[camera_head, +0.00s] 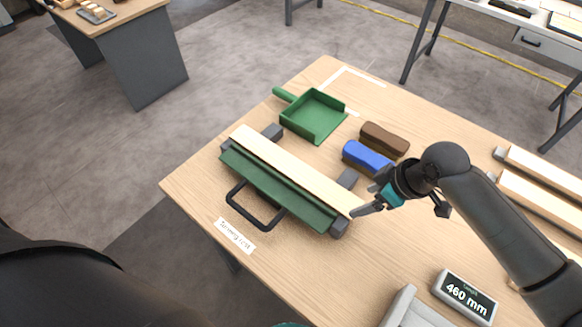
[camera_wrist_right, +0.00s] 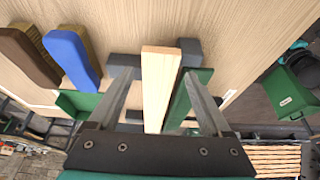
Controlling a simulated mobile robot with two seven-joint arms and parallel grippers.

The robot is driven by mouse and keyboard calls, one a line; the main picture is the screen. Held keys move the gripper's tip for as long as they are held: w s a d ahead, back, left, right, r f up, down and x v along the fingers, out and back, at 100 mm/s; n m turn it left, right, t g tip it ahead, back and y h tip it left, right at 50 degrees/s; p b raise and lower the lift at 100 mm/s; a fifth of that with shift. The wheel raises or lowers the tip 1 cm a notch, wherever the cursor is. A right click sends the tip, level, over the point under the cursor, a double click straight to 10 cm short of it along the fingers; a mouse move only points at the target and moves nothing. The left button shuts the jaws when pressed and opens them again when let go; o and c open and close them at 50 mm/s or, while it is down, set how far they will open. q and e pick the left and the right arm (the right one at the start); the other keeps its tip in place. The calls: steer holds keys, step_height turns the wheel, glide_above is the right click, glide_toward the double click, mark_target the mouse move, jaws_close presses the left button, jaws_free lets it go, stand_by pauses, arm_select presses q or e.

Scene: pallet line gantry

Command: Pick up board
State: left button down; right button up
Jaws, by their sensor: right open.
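A pale wooden board (camera_head: 290,172) lies along a rest on the table, with a dark grey block near each end. A green plate (camera_head: 270,189) with a black loop handle (camera_head: 254,207) runs along the board's near side. My right gripper (camera_head: 365,200) is open at the board's right end. In the right wrist view the board (camera_wrist_right: 160,85) runs between the open fingers of the right gripper (camera_wrist_right: 158,76), with gaps beside it. The green plate (camera_wrist_right: 187,98) is close to one finger there. Contact cannot be told. My left gripper is not in view.
A green dustpan (camera_head: 313,115), a blue brush (camera_head: 368,157) and a brown brush (camera_head: 384,139) lie behind the board. More pale boards (camera_head: 540,205) lie at the right. A display reading 460 mm (camera_head: 466,296) stands at the front right.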

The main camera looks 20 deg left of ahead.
mark_target(351, 206)
steer(key=x, duration=0.5)
steer(key=c, duration=1.2)
jaws_close()
steer(key=shift+r, duration=0.15)
